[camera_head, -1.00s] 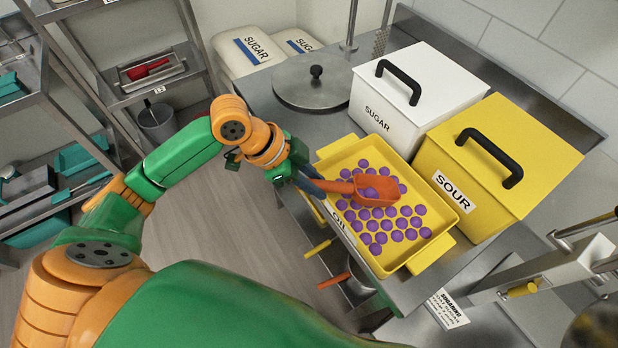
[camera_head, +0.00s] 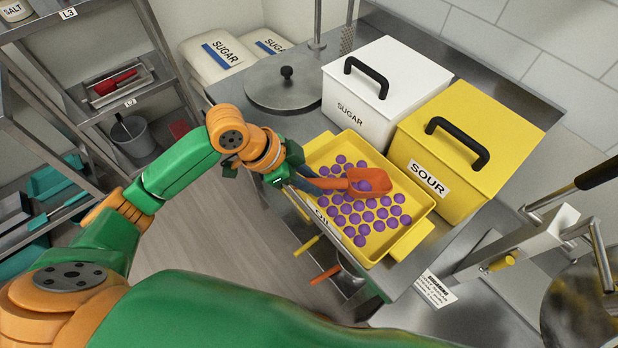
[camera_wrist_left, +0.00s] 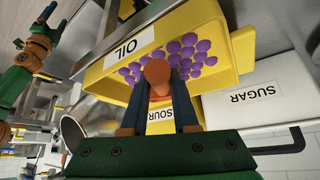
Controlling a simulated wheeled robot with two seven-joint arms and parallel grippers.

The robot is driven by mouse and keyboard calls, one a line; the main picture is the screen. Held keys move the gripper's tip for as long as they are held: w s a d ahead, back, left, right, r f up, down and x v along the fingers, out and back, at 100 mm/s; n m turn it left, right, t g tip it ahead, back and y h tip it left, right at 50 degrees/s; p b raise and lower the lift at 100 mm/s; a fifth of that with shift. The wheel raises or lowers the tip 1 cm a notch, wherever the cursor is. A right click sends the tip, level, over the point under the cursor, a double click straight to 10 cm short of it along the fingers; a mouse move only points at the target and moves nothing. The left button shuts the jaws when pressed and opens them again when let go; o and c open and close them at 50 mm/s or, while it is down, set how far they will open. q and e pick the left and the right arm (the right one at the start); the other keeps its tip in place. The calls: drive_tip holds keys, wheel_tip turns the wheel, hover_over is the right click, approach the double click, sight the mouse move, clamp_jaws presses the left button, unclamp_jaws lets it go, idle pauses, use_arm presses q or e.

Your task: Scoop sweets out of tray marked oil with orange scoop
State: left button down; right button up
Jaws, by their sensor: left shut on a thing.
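The yellow tray marked OIL (camera_head: 407,240) sits on the steel counter and holds many round purple sweets (camera_head: 378,214); it also shows in the left wrist view (camera_wrist_left: 232,82). My left gripper (camera_head: 312,181) is at the tray's left side, shut on the handle of the orange scoop (camera_head: 382,184). The scoop's bowl is over the upper middle of the tray, with at least one purple sweet in it. I cannot tell whether the bowl touches the tray floor. In the left wrist view the scoop handle (camera_wrist_left: 157,75) lies between the fingers. My right gripper (camera_wrist_left: 47,14) shows small there, its jaws unclear.
A white SUGAR bin (camera_head: 388,100) and a yellow SOUR bin (camera_head: 470,135) stand behind the tray. A round steel lid (camera_head: 285,92) lies at the back left. A metal lever mechanism (camera_head: 520,240) is at right. Shelves (camera_head: 100,110) stand at left.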

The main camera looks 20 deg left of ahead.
use_arm(q)
drive_tip(key=shift+a+r+p, duration=0.1)
drive_tip(key=shift+r+p, duration=0.2)
drive_tip(key=shift+r, duration=0.15)
drive_tip(key=r+p, duration=0.1)
drive_tip(key=r, duration=0.1)
drive_tip(key=a+r+h+p, duration=0.1)
drive_tip(key=r+p, duration=0.1)
drive_tip(key=r, duration=0.1)
drive_tip(key=r+t+h+p, duration=0.1)
drive_tip(key=r, duration=0.2)
drive_tip(key=shift+s+a, duration=0.25)
drive_tip(key=shift+s, duration=0.15)
drive_tip(key=shift+a+r+h+p, duration=0.1)
drive_tip(key=shift+r+h+p, duration=0.2)
drive_tip(key=shift+r+p, duration=0.1)
drive_tip(key=c, duration=1.5)
unclamp_jaws()
clamp_jaws()
